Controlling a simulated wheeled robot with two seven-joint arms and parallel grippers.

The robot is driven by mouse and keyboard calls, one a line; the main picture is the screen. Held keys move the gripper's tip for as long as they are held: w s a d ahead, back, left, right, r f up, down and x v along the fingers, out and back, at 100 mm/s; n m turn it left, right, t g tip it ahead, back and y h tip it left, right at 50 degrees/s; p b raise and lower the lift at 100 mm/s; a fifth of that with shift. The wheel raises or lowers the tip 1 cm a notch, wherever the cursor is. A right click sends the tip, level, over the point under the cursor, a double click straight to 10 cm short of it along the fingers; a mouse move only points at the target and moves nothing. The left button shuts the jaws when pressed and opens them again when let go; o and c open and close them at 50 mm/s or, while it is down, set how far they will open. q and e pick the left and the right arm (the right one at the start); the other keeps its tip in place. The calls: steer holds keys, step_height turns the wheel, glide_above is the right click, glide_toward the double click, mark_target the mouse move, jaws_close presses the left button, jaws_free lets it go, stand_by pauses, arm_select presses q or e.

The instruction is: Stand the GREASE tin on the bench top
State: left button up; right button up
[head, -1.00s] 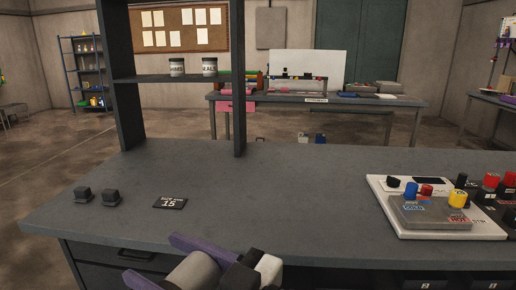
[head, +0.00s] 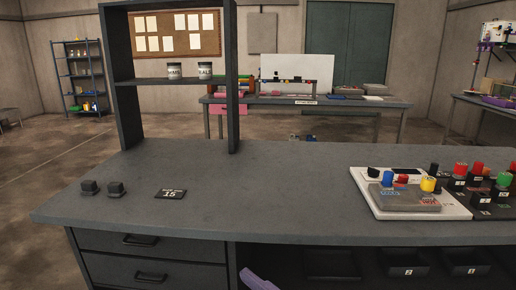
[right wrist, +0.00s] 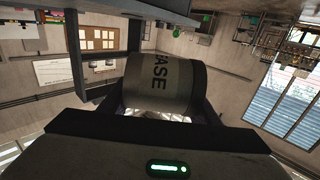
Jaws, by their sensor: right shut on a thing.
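The tin lies sideways in that picture. In the head view the tin is out of sight, and only a purple piece, apparently one of my fingers, shows at the bottom edge. The grey bench top (head: 270,190) is ahead, with a wide bare middle. My left gripper is not in view.
Two dark blocks (head: 102,188) and a small "15" plate (head: 171,194) sit on the bench's left. A control panel (head: 365,205) with coloured knobs takes the right. A shelf upright (head: 233,110) stands at the back, with two labelled tins (head: 190,70) on the shelf.

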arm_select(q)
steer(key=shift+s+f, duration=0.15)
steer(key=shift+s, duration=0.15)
arm_select(e)
steer(key=d+f+m+t+h, duration=0.1)
steer(key=d+f+m+h, duration=0.2)
steer(key=d, duration=0.5)
steer(key=s+d+f+m+t+h, duration=0.1)
steer(key=d+f+m+t+h, duration=0.1)
steer(key=d+h, duration=0.3)
steer(key=s+d+f+m+t+h, duration=0.1)
steer(key=d+f+m+h, duration=0.3)
steer(key=d, duration=0.6)
steer(key=shift+d+f+t+h, duration=0.35)
steer(key=shift+f+t+h, duration=0.05)
steer(key=shift+f+t, duration=0.2)
steer(key=shift+a, duration=0.15)
steer(key=w+a+r+n+g+y, duration=0.2)
steer(key=a+n+g+y, duration=0.3)
steer(key=a+y, duration=0.3)
steer(key=w+a+r+n+g+y, duration=0.3)
steer(key=a+n+y, duration=0.4)
steer(key=a, duration=0.3)
steer(key=shift+w+n+g+y, duration=0.3)
steer(key=shift+w+g+y, duration=0.15)
steer(key=shift+g, duration=0.45)
